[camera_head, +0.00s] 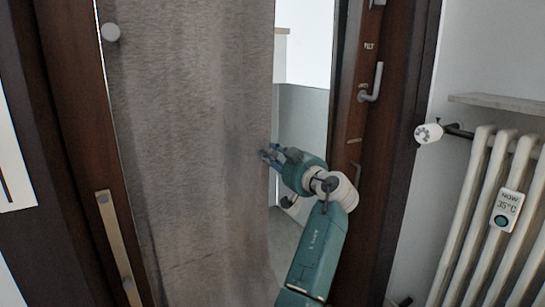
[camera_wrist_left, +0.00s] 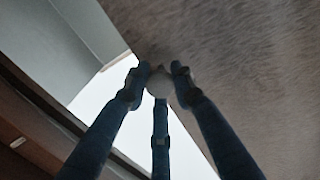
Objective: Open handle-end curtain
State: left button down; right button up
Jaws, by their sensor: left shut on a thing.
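The grey-brown curtain (camera_head: 190,140) hangs over the left and middle of a dark wood door frame. A bright gap lies between its right edge and the handle-side frame. My left gripper (camera_head: 268,156) is at the curtain's right edge. In the left wrist view its blue fingers (camera_wrist_left: 160,85) are closed around a pale round knob (camera_wrist_left: 160,80) at the curtain edge. The fingers hide part of the knob. The curtain (camera_wrist_left: 240,60) fills the right of that view. My right gripper is not in view.
A metal door handle (camera_head: 372,85) is on the right frame, right of my left arm. A radiator (camera_head: 475,220) and its white valve (camera_head: 428,133) stand farther right. A round knob (camera_head: 110,32) and a long pull bar (camera_head: 118,245) are on the left side.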

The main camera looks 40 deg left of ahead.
pick_arm(q)
jog(key=c, duration=1.5)
grip_release()
jog(key=shift+a, duration=0.1)
jog(key=shift+o, duration=0.2)
jog(key=v, duration=1.2)
